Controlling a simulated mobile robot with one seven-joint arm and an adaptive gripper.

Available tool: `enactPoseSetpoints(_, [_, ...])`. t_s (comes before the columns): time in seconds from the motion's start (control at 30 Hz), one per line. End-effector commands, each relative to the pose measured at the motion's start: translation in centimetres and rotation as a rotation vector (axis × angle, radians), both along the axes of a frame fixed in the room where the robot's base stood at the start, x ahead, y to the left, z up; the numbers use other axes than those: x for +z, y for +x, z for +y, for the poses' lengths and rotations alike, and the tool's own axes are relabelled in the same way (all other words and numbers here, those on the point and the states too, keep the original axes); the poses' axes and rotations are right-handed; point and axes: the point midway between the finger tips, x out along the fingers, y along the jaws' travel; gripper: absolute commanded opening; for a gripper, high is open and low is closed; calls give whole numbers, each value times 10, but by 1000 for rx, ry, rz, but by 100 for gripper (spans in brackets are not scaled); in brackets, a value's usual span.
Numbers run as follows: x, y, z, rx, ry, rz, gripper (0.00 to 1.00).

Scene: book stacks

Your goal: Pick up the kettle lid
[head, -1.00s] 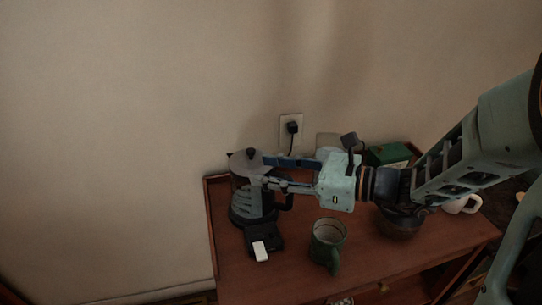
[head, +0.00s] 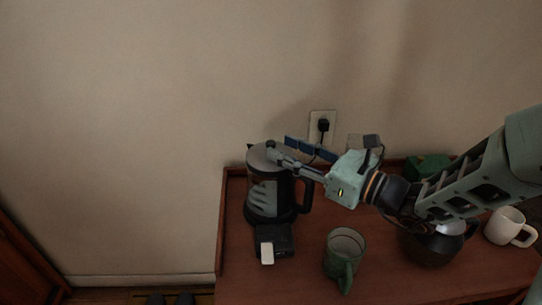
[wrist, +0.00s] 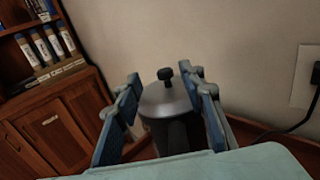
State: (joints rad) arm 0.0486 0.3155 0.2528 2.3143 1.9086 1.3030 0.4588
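The kettle (head: 268,195) is dark with a clear or silvery body and stands upright at the table's left end. Its grey round lid (head: 259,157) is on top; the wrist view shows the lid (wrist: 163,100) with a black knob (wrist: 165,74). My gripper (head: 281,147) reaches from the right at about lid height, one finger overlapping the lid's right side in the head view. In the wrist view my gripper (wrist: 160,76) has its fingers wide apart, with the lid and knob seen between them. Contact with the lid cannot be told.
A green mug (head: 342,262) and a black base with a white piece (head: 267,253) stand in front. A dark teapot (head: 432,248), a white mug (head: 505,228) and a green box (head: 428,167) are to the right. The wall with an outlet (head: 322,127) is close behind.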

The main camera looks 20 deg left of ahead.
Motion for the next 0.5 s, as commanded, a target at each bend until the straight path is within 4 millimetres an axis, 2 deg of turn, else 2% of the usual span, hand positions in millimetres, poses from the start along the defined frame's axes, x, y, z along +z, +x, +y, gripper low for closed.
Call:
enactPoseSetpoints(0.13, [-4, 4, 11, 1, 0, -1, 37])
enactPoseSetpoints(0.4, [-7, 15, 47, 1, 0, 0, 37])
enactPoseSetpoints(0.5, [-6, 16, 50, 0, 0, 1, 37])
